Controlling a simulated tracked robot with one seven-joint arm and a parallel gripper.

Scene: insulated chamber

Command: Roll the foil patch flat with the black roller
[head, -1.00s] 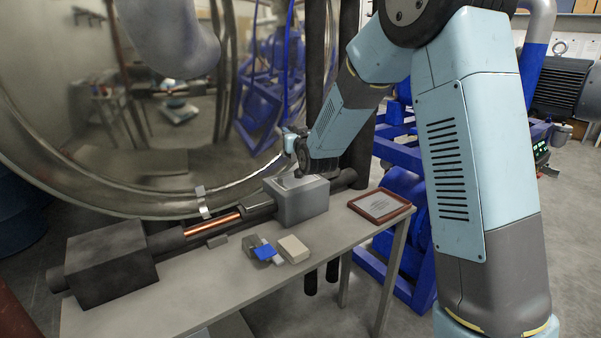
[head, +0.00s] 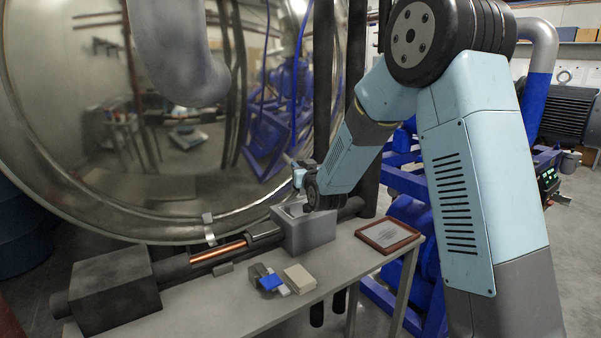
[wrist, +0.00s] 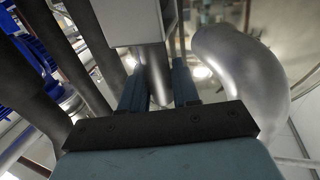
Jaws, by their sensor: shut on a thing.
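My gripper (head: 299,176) is small in the head view, above the grey block on the bench and close to the lower rim of the chamber. In the wrist view my gripper (wrist: 158,82) is shut with a grey rounded piece between its fingers. This seems to be the handle of the black roller; its roller end is not clear, and no black roller lies loose on the bench. A small silver strip (head: 209,229) at the chamber's lower rim may be the foil patch. I cannot tell whether the roller touches it.
The bench (head: 235,304) holds a grey block (head: 304,232), a dark box (head: 115,289), a copper-coloured rod (head: 218,253), a blue item (head: 270,282), a beige block (head: 299,279) and a framed plate (head: 388,235). A silver elbow pipe (wrist: 240,75) is close on the right in the wrist view.

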